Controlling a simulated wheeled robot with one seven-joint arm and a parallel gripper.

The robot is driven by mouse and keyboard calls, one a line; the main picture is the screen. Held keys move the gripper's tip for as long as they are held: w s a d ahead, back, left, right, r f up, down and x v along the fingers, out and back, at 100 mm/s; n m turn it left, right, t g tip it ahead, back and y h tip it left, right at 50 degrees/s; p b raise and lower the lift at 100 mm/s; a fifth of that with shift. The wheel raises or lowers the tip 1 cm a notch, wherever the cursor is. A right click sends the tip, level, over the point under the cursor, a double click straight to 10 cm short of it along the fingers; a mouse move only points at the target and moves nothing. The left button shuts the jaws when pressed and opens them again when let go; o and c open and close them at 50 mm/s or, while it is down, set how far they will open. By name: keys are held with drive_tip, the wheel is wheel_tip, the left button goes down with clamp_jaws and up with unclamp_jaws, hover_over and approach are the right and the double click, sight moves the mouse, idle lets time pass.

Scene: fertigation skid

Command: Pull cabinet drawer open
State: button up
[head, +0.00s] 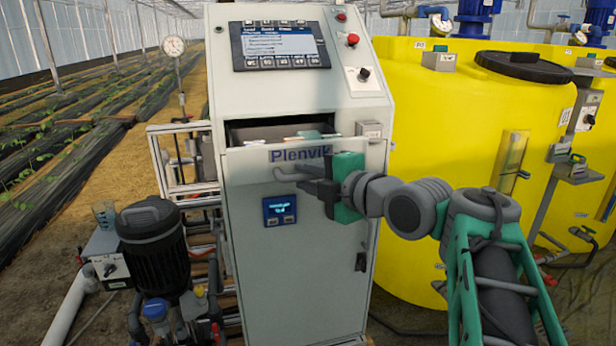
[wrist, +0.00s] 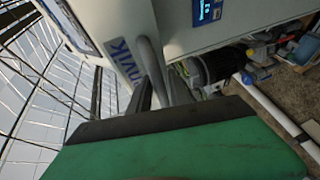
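The white cabinet (head: 300,255) stands in the middle of the head view. Its drawer (head: 235,160), with "Plenvik" on the front, stands partly out, and the dark inside with a few items shows above the front. The grey bar handle (head: 287,175) is on the drawer front; it also shows in the wrist view (wrist: 152,65). My gripper (head: 315,180) reaches in from the right, its dark fingers on both sides of the handle's right part, and looks shut on it. The exact finger contact is partly hidden.
A sloped control panel (head: 280,45) with knobs sits above the drawer. A black pump (head: 155,245) with pipes stands low at left. Large yellow tanks (head: 440,130) stand at right, behind my arm. Planted rows (head: 70,130) lie in the left background.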

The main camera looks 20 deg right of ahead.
drive_tip(key=v, duration=0.7)
drive_tip(key=shift+s+r, duration=0.15)
drive_tip(key=shift+s, duration=0.25)
drive_tip(key=shift+d, duration=0.1)
